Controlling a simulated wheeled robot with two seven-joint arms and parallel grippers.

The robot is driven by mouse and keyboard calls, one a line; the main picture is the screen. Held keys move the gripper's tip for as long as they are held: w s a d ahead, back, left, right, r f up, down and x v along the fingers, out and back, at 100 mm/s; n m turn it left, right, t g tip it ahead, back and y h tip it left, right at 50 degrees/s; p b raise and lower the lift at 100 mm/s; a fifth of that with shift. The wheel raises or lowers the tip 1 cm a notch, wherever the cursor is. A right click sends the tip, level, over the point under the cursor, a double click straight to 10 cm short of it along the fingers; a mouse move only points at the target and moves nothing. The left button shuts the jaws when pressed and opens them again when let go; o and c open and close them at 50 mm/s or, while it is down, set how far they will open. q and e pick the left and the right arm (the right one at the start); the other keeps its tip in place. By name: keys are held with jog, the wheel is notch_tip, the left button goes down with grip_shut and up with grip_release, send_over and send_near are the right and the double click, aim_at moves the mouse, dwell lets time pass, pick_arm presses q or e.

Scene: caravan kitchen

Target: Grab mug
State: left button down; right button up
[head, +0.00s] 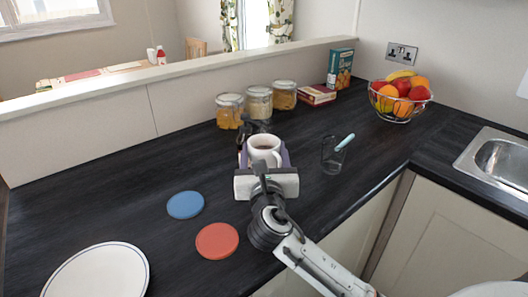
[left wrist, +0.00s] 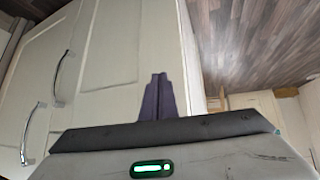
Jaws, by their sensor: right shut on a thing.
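A white mug (head: 264,146) with dark contents stands upright in the middle of the counter in the head view. My right gripper (head: 264,156) is around it, with a purple finger on each side, shut on the mug. The gripper hides the mug's lower part, so I cannot tell whether it touches the counter. In the left wrist view, my left gripper (left wrist: 158,95) has its purple fingers together, with nothing between them, in front of cream cupboard doors (left wrist: 105,70).
Behind the mug are several glass jars (head: 258,102) and a dark object (head: 254,125). A glass (head: 333,155) stands to the right. Blue (head: 185,205) and red (head: 217,240) coasters and a plate (head: 98,272) lie left. A fruit bowl (head: 399,104) and sink (head: 498,160) are right.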

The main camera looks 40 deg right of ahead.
jog(key=v, duration=1.6)
jog(key=shift+s+b, duration=0.25)
jog(key=shift+b, duration=0.15)
jog(key=shift+a+r, duration=0.2)
